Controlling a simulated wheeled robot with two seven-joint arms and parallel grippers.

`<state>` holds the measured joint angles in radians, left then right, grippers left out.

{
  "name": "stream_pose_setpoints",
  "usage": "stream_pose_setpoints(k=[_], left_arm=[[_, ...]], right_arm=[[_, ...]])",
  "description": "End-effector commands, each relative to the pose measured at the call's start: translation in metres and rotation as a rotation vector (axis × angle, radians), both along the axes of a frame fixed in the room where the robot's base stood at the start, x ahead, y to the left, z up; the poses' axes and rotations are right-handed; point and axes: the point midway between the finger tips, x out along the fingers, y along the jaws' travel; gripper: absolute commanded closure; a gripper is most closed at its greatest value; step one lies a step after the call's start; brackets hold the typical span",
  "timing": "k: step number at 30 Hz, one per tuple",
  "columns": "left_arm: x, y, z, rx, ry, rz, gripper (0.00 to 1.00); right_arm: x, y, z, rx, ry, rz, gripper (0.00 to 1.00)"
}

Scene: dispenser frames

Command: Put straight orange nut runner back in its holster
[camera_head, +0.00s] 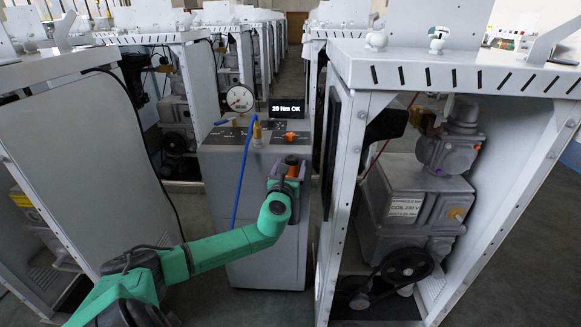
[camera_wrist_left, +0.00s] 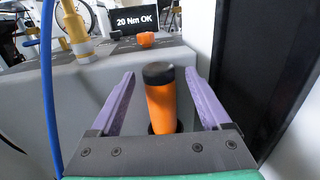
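The straight orange nut runner (camera_wrist_left: 161,105) stands upright with a black cap, at the front of the grey cart (camera_wrist_left: 200,55) in the left wrist view. Its lower end meets a dark ring, which looks like the holster (camera_wrist_left: 152,128), mostly hidden by the tool and my gripper. My left gripper (camera_wrist_left: 160,75) is open, with its purple fingers on both sides of the tool and a gap on each side. In the head view the left gripper (camera_head: 290,164) is at the cart's front upper edge, and a bit of orange shows there. My right gripper is not in view.
The cart top holds an orange knob (camera_head: 290,136), a brass-coloured tool (camera_head: 257,133) with a blue hose (camera_head: 241,175), a round gauge (camera_head: 239,98) and a display (camera_head: 287,106) reading "20 Nm OK". A white machine frame (camera_head: 338,200) stands close on the right, another on the left (camera_head: 75,150).

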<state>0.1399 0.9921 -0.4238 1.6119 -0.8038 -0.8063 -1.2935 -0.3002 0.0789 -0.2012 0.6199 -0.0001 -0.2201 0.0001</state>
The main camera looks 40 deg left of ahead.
Motion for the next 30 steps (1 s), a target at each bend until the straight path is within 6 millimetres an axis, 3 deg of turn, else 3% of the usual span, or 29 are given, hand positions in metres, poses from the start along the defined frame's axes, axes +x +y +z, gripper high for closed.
stream_pose_setpoints(k=[11,14,24,30], left_arm=[[-0.005,-0.003,0.001,0.002,-0.001,0.001,0.2],[-0.018,-0.01,0.001,0.002,0.001,-0.001,0.2],[-0.089,-0.051,0.0,0.001,0.003,-0.001,0.2],[-0.104,-0.059,0.0,0.001,-0.002,0.0,0.2]], right_arm=[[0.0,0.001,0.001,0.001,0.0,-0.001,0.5],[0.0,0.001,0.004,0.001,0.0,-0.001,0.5],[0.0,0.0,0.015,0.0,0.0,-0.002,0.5],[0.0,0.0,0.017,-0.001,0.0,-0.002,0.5]])
